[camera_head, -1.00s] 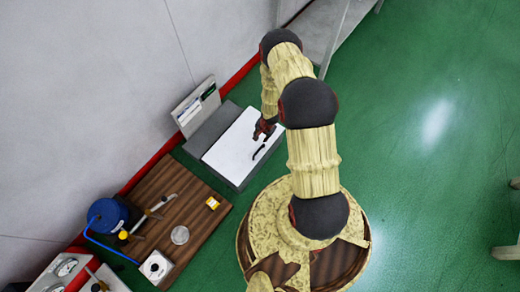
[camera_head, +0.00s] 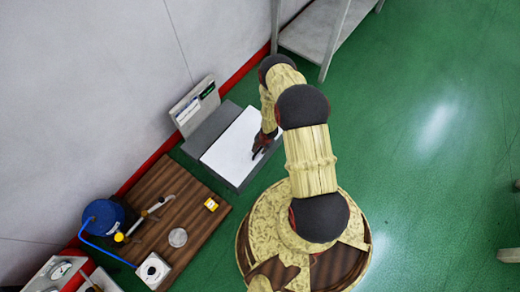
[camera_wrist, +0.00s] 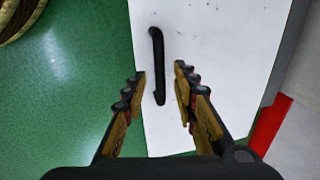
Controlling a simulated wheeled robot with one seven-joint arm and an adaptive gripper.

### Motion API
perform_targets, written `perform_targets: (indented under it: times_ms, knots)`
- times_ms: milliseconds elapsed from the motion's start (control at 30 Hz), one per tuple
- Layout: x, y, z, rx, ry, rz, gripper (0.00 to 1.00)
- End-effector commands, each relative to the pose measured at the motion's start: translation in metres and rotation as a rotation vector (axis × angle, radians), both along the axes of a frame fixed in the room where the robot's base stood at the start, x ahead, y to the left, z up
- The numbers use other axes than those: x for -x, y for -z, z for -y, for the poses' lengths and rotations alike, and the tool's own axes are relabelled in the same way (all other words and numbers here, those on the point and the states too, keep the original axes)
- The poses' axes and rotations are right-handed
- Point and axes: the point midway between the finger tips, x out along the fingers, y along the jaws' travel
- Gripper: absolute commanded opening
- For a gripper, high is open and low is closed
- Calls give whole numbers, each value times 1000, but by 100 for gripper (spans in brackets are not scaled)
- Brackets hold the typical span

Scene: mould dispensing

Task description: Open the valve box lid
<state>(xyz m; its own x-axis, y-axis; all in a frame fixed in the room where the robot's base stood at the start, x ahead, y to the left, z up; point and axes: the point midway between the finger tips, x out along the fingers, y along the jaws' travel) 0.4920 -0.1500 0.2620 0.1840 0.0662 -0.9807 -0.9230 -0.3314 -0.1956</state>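The valve box has a flat white lid (camera_head: 228,143) on a grey body, seen by the wall in the head view; the lid (camera_wrist: 215,50) also fills much of the wrist view. A black bar handle (camera_wrist: 157,65) lies on the lid. My gripper (camera_wrist: 160,77) is open, with its two fingers on either side of the handle's near end and a gap on both sides. The lid lies flat on the box. In the head view my gripper (camera_head: 262,143) is over the lid and covers most of the handle.
A grey panel (camera_head: 186,110) stands behind the box. Green floor is free on the right.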

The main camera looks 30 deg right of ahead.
Motion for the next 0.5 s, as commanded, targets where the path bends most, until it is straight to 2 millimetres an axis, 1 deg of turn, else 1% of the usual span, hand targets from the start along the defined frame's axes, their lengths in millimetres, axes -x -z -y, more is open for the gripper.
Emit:
perform_targets:
  times_ms: [167,500]
  knots:
    - [0,0,0,0,0,0,28]
    - [0,0,0,1,-1,-1,9]
